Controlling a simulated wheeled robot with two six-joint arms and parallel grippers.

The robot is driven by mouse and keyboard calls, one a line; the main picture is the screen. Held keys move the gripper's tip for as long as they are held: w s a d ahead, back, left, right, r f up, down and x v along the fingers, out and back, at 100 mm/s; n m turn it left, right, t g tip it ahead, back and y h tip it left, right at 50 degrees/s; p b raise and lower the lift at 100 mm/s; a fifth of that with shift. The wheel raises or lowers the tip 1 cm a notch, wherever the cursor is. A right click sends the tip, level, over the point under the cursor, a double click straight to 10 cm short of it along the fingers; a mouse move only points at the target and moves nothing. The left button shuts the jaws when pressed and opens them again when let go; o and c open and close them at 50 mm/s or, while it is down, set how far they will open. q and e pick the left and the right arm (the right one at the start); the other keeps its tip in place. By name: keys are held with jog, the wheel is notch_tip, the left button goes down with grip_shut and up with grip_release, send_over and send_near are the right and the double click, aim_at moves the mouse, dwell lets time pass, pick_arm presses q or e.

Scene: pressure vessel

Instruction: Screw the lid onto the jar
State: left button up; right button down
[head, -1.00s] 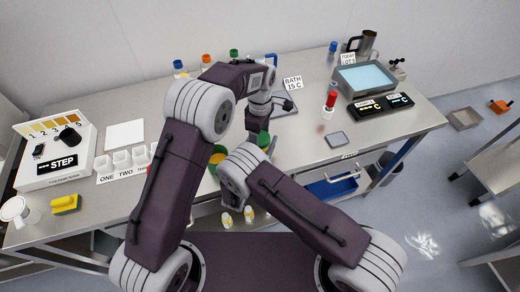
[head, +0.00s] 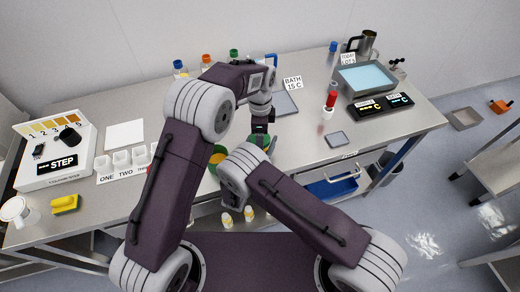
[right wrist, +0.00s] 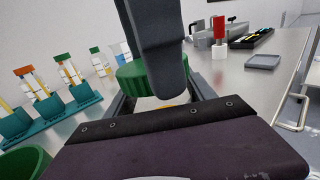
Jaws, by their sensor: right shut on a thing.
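The green ribbed lid (right wrist: 150,82) is close in front of my right wrist, with a pale, partly yellow bit of the jar (right wrist: 168,103) just below it. The lid's green edge also shows in the head view (head: 264,141). My right gripper (right wrist: 160,100) is shut around the jar below the lid; its grip is mostly hidden. In the head view its tips are hidden behind my right arm. My left gripper (head: 259,128) points down over the lid, and its dark finger (right wrist: 155,45) covers part of the lid. Its opening and the lid's seating cannot be made out.
Teal racks (right wrist: 47,107) with coloured-capped tubes stand left of the lid. A green round thing (head: 215,168) is close left of my right wrist. The right bench front is mostly clear.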

pick_arm(q)
jog(key=o, duration=1.6)
notch_tip(320, 180, up, 12)
pick_arm(e)
jog(key=shift+c, duration=1.3)
grip_release()
jog(key=v, duration=0.9)
pick_arm(q)
jog(key=shift+r, duration=0.15)
